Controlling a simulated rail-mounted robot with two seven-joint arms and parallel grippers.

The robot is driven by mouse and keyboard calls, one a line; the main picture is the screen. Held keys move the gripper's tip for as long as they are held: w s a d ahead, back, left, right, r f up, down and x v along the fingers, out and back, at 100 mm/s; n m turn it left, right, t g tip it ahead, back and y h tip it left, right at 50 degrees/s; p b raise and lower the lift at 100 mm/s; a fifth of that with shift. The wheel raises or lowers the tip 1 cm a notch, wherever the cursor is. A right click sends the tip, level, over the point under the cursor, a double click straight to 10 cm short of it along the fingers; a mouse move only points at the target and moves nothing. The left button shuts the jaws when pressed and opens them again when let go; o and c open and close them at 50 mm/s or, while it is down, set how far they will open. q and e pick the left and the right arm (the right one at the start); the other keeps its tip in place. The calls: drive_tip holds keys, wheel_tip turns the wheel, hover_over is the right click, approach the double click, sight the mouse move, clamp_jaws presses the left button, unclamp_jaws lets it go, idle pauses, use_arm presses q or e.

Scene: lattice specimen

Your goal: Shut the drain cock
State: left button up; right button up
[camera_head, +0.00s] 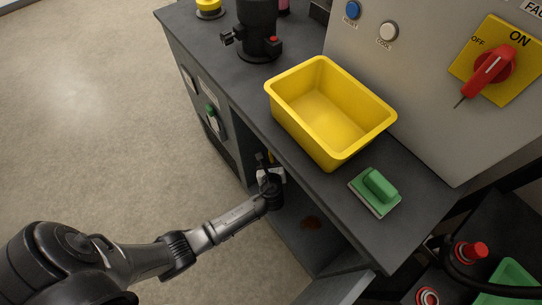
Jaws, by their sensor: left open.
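My left arm comes in from the lower left. Its gripper (266,165) is at the opening of the cabinet under the dark worktop, with its jaws open. The rest of the drain cock is not clearly visible. My right gripper is not in view.
A yellow bin (330,112) and a green-handled block (376,190) stand on the worktop (225,65) above the opening. A black device (258,30) stands farther back. The floor at left is clear.

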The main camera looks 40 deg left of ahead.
sight(271, 158)
use_arm(q)
drive_tip(key=b+x, duration=0.1)
drive_tip(key=x, duration=0.3)
drive_tip(key=shift+s+d+f+b, duration=0.1)
drive_tip(key=shift+b, duration=0.2)
drive_tip(key=shift+b+x, duration=0.3)
drive_tip(key=shift+x, duration=0.5)
drive_tip(key=c, duration=0.4)
clamp_jaws()
